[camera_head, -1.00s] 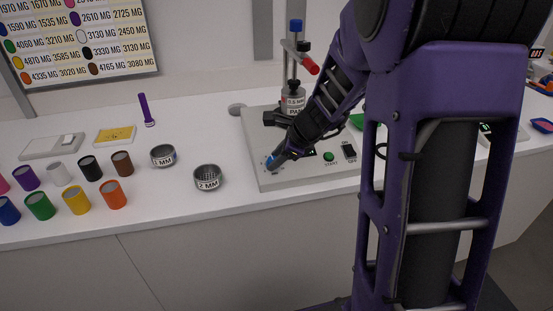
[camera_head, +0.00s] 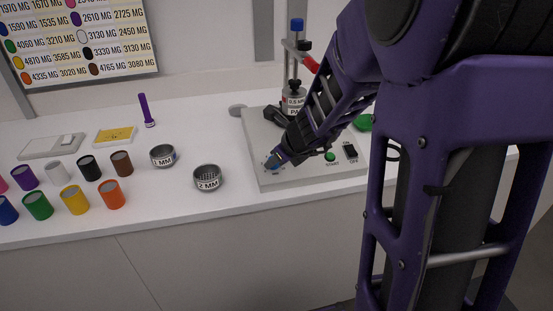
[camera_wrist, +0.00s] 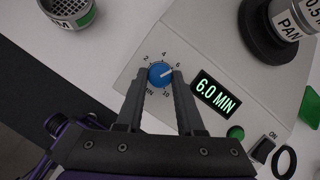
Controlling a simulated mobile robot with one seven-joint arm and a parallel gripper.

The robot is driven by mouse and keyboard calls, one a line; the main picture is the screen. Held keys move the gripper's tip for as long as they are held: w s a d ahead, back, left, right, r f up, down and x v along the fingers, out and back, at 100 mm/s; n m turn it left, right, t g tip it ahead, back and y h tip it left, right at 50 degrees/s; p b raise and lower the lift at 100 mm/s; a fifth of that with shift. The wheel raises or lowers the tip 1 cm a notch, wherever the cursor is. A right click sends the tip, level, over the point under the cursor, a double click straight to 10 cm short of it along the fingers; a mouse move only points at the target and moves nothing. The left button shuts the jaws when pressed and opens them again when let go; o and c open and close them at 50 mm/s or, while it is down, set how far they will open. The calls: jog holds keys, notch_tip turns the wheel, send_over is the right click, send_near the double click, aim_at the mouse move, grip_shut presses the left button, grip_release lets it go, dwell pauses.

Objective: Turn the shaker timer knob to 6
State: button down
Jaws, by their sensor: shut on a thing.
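The blue timer knob (camera_wrist: 160,75) sits on the sloped front of the pale grey shaker (camera_wrist: 205,45), ringed by printed numbers. Its white mark points toward the 6. The lit display (camera_wrist: 215,93) beside it reads 6.0 MIN. My gripper (camera_wrist: 161,76) is shut on the knob, with one dark finger on each side of it. In the head view, my gripper (camera_head: 274,163) is at the front left of the shaker (camera_head: 254,145), and the knob (camera_head: 276,170) is partly hidden by it.
The green start button (camera_head: 330,156) and the on/off switch (camera_head: 350,151) are to the right of the knob. A sieve marked 2 MM (camera_head: 208,178) and another marked 1 MM (camera_head: 163,156) stand left of the shaker.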

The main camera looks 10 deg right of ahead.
dwell(0.3)
jog(key=c, duration=0.5)
grip_release()
